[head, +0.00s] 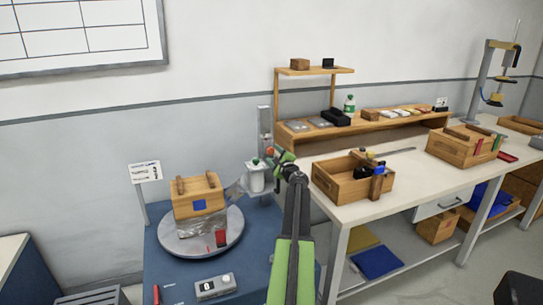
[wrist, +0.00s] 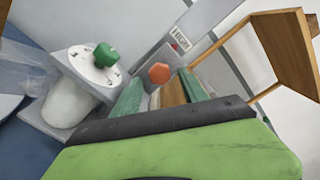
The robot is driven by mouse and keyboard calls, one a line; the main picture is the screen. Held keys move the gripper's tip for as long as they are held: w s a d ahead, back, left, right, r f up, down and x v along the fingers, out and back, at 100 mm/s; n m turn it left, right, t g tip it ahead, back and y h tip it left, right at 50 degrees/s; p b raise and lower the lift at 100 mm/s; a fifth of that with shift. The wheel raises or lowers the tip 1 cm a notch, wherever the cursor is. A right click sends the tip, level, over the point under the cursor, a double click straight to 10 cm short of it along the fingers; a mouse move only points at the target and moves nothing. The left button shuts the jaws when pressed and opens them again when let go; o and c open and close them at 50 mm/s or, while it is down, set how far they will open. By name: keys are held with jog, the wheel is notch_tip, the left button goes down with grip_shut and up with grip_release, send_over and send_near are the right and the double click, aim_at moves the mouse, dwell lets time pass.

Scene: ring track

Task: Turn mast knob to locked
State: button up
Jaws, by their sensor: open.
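An orange faceted knob (wrist: 159,73), which seems to be the mast knob, sits on the grey mast. The upright mast (head: 264,125) stands at the back of the blue bench in the head view, with the knob (head: 270,151) partly in view beside my gripper. My gripper (wrist: 162,84) is open, its two green fingers apart and pointing towards the knob. The knob shows between and beyond the fingertips; I cannot tell the remaining distance. A label on the mast (wrist: 181,39) is too small to read surely. In the head view my gripper (head: 283,158) is close to the mast.
A white unit with a green knob (wrist: 106,55) on a dial stands left of my gripper. A turntable (head: 178,243) bears a wooden box (head: 198,195) wrapped in film. The white workbench (head: 410,200) with a wooden crate (head: 340,182) is close on the right.

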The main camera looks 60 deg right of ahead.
jog(key=v, duration=1.6)
jog(key=shift+a, duration=0.1)
